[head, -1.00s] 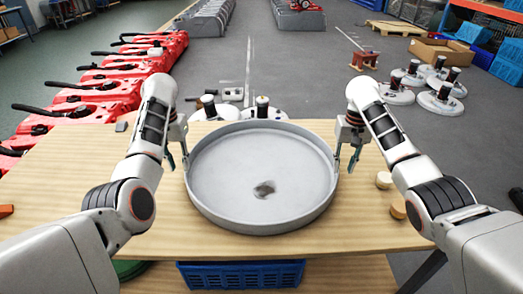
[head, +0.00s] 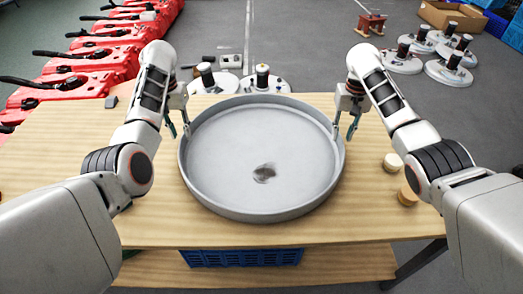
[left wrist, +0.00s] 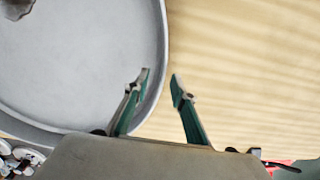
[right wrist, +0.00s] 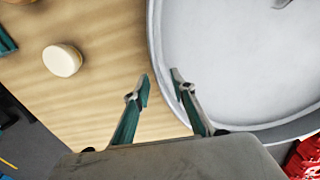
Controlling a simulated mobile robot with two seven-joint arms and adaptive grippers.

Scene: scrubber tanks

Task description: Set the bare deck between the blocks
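The deck is a wide, shallow grey round pan (head: 225,150) with a raised rim and a dark patch inside. It lies on the wooden table. My left gripper (head: 180,131) is at its left rim; in the left wrist view the open fingers (left wrist: 161,83) lie on either side of the rim, with a gap. My right gripper (head: 343,133) is at its right rim; in the right wrist view its fingers (right wrist: 160,85) are also apart with the rim between them. Two round wooden blocks (head: 392,162) (head: 408,196) are at the table's right; one shows in the right wrist view (right wrist: 62,60).
A small grey block (head: 111,102) is at the table's back left. Disc-shaped units with dark posts (head: 262,82) stand behind the table, and several more (head: 449,70) are on the floor at right. Red machines (head: 60,95) line the left. A blue crate (head: 240,258) is underneath.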

